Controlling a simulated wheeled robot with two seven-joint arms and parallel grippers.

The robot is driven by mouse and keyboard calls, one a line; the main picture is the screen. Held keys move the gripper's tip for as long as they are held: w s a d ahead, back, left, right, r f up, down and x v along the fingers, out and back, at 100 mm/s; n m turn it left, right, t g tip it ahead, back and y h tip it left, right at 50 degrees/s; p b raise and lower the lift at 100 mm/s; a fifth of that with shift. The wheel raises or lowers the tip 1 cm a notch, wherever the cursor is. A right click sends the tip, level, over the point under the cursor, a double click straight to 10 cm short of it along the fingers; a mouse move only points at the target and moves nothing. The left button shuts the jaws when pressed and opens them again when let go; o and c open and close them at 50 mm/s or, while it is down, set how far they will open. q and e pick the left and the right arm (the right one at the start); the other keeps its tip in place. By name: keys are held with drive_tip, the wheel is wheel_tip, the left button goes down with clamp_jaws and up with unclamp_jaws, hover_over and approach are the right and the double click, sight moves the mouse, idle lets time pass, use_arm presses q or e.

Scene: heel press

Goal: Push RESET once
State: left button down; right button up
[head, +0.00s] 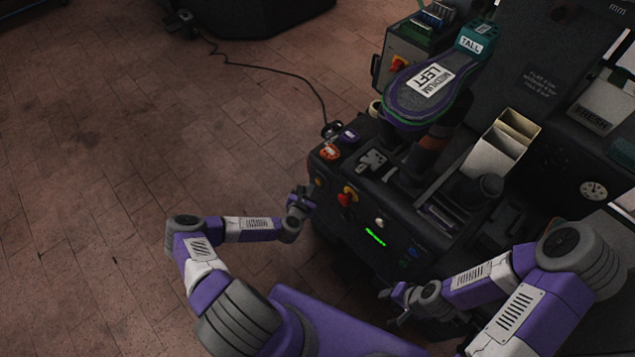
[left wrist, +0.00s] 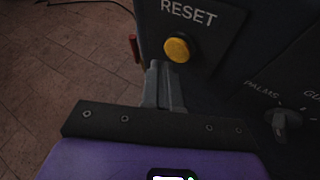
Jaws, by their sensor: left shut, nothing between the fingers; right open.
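The yellow RESET button (left wrist: 177,50) sits on the dark panel under the white word RESET in the left wrist view. My left gripper (left wrist: 162,68) is shut and empty, its fingertips just below the button in that picture. I cannot tell whether they touch it. In the head view my left gripper (head: 301,194) is at the left front corner of the machine (head: 395,212), and the RESET button is not clearly visible there. My right gripper (head: 396,294) is open, low in front of the machine at the right.
A grey selector knob (left wrist: 286,121) is right of RESET. A last marked MEDIUM LEFT (head: 425,90) stands above. Open brick floor (head: 120,180) lies left.

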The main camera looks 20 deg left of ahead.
use_arm(q)
drive_tip(key=shift+w, duration=0.15)
drive_tip(key=shift+w+d, duration=0.15)
drive_tip(key=shift+w, duration=0.1)
drive_tip(key=shift+w+d+b, duration=0.2)
drive_tip(key=shift+w+b, duration=0.15)
drive_tip(key=shift+w, duration=0.15)
idle(0.8)
drive_tip(key=shift+s, duration=0.1)
drive_tip(key=shift+s+a, duration=0.3)
drive_tip(key=shift+s, duration=0.45)
drive_tip(key=s, duration=0.1)
drive_tip(key=s+a, duration=0.1)
drive_tip(key=s, duration=0.1)
drive_tip(key=s+a, duration=0.1)
drive_tip(key=shift+s, duration=0.35)
idle(0.9)
